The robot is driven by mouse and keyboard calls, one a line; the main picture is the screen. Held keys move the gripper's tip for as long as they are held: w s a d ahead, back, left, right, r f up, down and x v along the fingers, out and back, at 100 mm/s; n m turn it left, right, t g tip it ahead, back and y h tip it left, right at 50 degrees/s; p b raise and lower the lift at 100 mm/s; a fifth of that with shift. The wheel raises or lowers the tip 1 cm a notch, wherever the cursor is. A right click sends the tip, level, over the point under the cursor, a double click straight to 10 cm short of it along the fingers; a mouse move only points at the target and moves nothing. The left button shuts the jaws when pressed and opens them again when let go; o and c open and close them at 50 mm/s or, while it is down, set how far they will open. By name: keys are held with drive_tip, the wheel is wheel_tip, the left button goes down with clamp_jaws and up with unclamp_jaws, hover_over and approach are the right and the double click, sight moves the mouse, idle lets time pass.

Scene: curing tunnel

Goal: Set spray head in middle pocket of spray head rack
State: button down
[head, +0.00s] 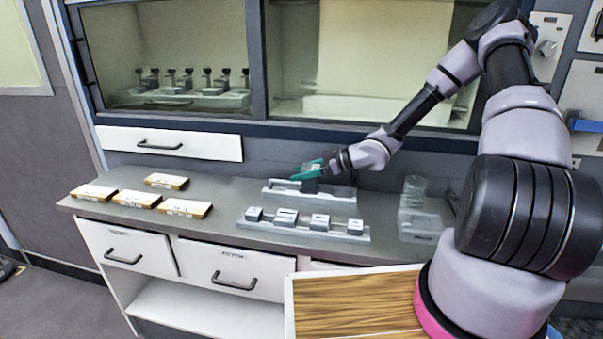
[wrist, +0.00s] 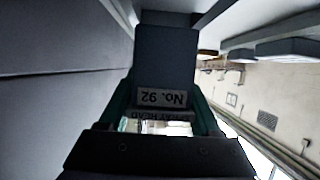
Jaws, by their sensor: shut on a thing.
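My gripper (head: 308,170), with teal fingers, is shut on a dark grey spray head (wrist: 165,60). In the wrist view the spray head sits between the fingers and bears an upside-down label reading "No. 92". In the head view my gripper is over a long grey rack (head: 340,197) at the back of the counter. The gripper and held spray head hide part of this rack, so I cannot tell its pockets apart or whether the spray head touches it. A second long grey rack (head: 262,231) in front holds several small grey blocks (head: 287,217).
Several labelled flat boxes (head: 145,199) lie on the left of the counter (head: 215,205). A clear container (head: 416,222) stands at the right. A glass-fronted cabinet (head: 255,60) rises behind. Bare counter lies between the boxes and the racks.

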drive_tip(key=shift+f, duration=0.85)
idle(0.5)
unclamp_jaws()
drive_tip(key=shift+d, duration=0.15)
